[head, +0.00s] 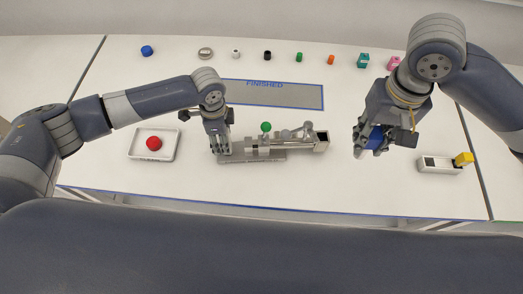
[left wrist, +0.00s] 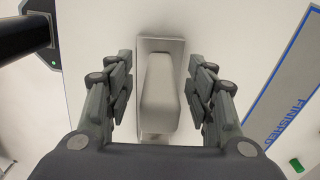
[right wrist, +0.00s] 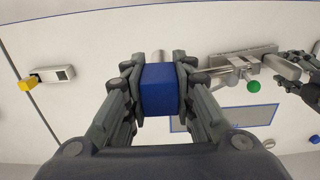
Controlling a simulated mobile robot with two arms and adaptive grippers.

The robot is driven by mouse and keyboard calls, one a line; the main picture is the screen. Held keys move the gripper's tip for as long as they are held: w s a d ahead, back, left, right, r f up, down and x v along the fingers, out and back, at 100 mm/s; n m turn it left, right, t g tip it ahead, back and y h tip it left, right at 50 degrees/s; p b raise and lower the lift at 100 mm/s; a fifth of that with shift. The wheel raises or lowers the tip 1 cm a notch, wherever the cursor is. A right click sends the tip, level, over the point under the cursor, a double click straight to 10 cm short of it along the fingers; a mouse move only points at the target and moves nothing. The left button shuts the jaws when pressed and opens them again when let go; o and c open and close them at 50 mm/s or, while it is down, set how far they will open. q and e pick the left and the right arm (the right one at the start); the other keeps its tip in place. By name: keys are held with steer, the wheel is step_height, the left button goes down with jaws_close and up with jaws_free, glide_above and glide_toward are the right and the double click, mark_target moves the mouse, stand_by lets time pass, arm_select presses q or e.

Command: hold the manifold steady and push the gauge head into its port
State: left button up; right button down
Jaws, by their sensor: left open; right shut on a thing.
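The grey metal manifold (head: 285,144) lies on the table at the middle of the head view, with a green knob (head: 266,127) and a square end at its right. My left gripper (head: 221,150) is open at its left end. In the left wrist view, the manifold's pale end block (left wrist: 160,92) lies between the spread fingers, with gaps at both sides. My right gripper (head: 368,145) is shut on the blue gauge head (right wrist: 160,88), above the table and right of the manifold. A silver tube (right wrist: 158,57) sticks out beyond the blue body. My fingers partly hide the manifold's near end in the right wrist view.
A white tray (head: 134,155) with a red ball stands at left. A grey block with a yellow piece (head: 463,159) lies at right. The FINISHED mat (head: 290,96) is empty behind the manifold. Several small coloured parts line the back.

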arm_select(q)
step_height(320, 180, down, 3)
steer(key=shift+f+b, duration=0.15)
steer(key=shift+b, duration=1.1)
arm_select(e)
step_height(320, 180, down, 3)
steer(key=shift+w+f, duration=0.15)
steer(key=shift+f, duration=0.05)
arm_select(q)
jaws_close()
arm_select(e)
steer(key=shift+r, duration=0.2)
